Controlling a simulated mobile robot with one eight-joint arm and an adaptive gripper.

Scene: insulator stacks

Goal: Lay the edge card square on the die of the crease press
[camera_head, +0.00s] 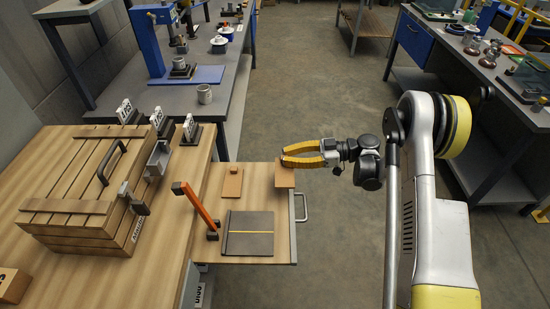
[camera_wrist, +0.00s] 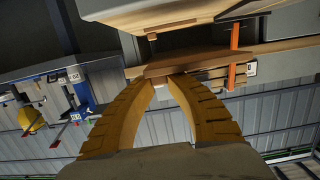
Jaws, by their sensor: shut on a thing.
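My gripper (camera_head: 286,157) has yellow fingers and is shut on the brown edge card (camera_head: 285,178) at the right side of the pull-out board. In the wrist view the fingertips (camera_wrist: 166,82) meet at the edge of the card (camera_wrist: 190,63), which spreads out beyond them. The crease press shows in the head view as a dark flat plate with a yellow line, its die (camera_head: 248,243), and an upright orange lever (camera_head: 202,208) at its left. The card is behind and to the right of the die, apart from it. The card's height above the board is hard to tell.
A small wooden plate with a knob (camera_head: 232,183) lies on the board behind the press. A wooden crate (camera_head: 85,195) with a black handle fills the bench at left. The floor to the right is open.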

